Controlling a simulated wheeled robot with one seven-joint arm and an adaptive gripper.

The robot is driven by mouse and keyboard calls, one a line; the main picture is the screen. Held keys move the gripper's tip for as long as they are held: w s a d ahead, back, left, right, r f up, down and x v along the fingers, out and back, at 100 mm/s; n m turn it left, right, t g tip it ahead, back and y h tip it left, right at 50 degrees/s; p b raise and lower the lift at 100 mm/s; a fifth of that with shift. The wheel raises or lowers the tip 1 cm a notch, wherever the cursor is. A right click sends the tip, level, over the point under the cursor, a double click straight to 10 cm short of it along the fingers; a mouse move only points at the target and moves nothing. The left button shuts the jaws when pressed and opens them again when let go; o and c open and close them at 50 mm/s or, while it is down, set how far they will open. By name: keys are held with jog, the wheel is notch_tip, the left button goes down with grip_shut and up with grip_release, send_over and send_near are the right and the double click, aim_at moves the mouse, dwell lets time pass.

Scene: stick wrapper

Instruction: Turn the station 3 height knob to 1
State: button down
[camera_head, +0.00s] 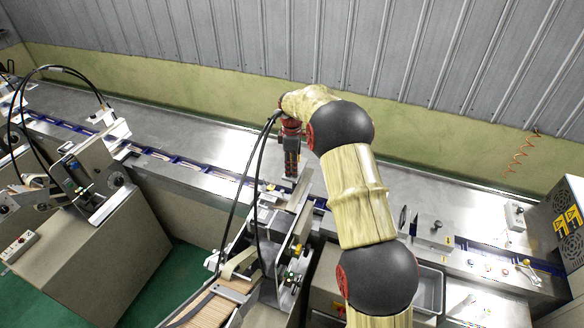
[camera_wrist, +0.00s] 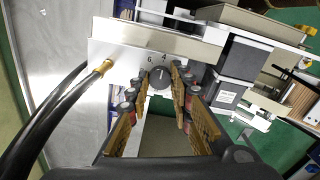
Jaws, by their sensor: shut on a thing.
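The station 3 height knob (camera_wrist: 160,77) is a dark round dial on a light metal plate (camera_wrist: 120,58) in the wrist view. A pale pointer line shows on its face, and the printed numbers 6 and 4 show above it. The other numbers are hidden or too small to read. My gripper (camera_wrist: 168,85) is shut on the knob, with one finger on each side of it. In the head view my gripper (camera_head: 291,172) points down over the machine station at the centre, and the knob itself cannot be made out there.
In the head view a similar station (camera_head: 95,185) stands at the left, and a blue-edged conveyor (camera_head: 190,163) runs past. A fan box (camera_head: 565,225) stands at the right.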

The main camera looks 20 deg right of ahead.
jog(key=shift+m, duration=0.3)
jog(key=m+b, duration=0.1)
jog(key=m, duration=0.2)
jog(key=shift+b, duration=0.4)
jog(key=m+b, duration=0.1)
jog(key=m, duration=0.4)
jog(key=shift+m, duration=0.4)
jog(key=m+b, duration=0.1)
jog(key=m, duration=0.3)
jog(key=shift+m+b, duration=0.3)
jog(key=shift+m, duration=1.9)
jog(key=c, duration=1.6)
grip_release()
